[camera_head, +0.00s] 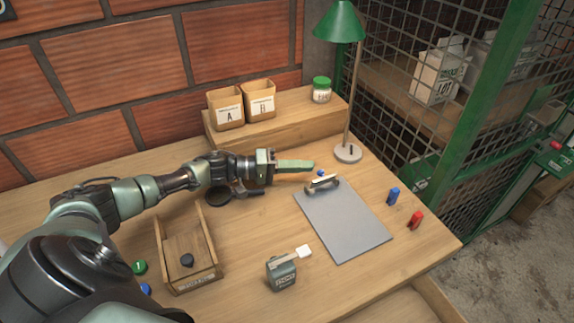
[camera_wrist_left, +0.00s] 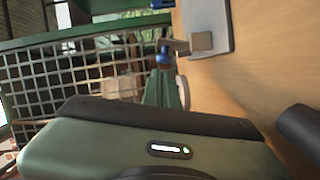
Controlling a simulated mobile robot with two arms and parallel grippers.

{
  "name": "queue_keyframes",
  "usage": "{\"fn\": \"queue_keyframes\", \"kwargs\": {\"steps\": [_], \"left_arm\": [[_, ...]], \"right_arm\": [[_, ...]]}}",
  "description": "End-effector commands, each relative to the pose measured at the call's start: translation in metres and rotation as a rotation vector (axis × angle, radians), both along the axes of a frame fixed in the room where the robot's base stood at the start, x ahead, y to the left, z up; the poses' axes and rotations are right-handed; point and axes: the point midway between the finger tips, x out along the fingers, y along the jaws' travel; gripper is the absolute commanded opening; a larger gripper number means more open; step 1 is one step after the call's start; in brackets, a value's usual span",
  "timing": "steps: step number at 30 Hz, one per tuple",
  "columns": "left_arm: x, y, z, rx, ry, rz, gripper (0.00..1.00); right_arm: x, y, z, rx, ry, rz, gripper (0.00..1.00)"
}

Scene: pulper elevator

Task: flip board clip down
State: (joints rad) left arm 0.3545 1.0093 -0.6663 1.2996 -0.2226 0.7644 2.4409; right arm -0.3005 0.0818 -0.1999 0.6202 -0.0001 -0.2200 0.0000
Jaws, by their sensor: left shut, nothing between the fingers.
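A grey clipboard (camera_head: 345,222) lies flat on the wooden bench, with its metal clip (camera_head: 322,184) at the far-left end. The board (camera_wrist_left: 212,22) and clip (camera_wrist_left: 200,42) also show at the top of the left wrist view. My left gripper (camera_head: 312,165) is shut and empty, its green fingers pointing right just beyond the clip, seemingly apart from it. Its fingers (camera_wrist_left: 162,90) also show in the wrist view. A small blue knob (camera_head: 321,173) sits between the fingertips and the clip. Whether the clip stands raised is hard to tell. My right gripper is out of view.
A green lamp (camera_head: 347,152) stands behind the board. A low shelf holds two bins (camera_head: 226,114) and a jar (camera_head: 321,92). Blue (camera_head: 393,196) and red (camera_head: 416,220) pieces stand right of the board. A wooden tray (camera_head: 190,275) and a grey box (camera_head: 281,274) are in front.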

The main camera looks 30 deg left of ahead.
Motion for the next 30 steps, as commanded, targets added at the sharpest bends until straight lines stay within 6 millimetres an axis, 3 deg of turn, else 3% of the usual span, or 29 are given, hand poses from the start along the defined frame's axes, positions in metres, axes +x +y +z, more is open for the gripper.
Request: {"fn": "queue_keyframes", "kwargs": {"steps": [7,18,30], "left_arm": [[0.012,-0.013,-0.002,-0.001,0.001,0.0,0.0],[0.012,-0.014,-0.002,0.002,0.001,0.0,0.0],[0.011,-0.016,0.002,0.059,-0.032,0.001,0.0]], "right_arm": [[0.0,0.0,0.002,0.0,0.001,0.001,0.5],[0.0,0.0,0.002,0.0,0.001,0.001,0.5],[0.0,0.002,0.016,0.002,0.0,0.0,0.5]]}}
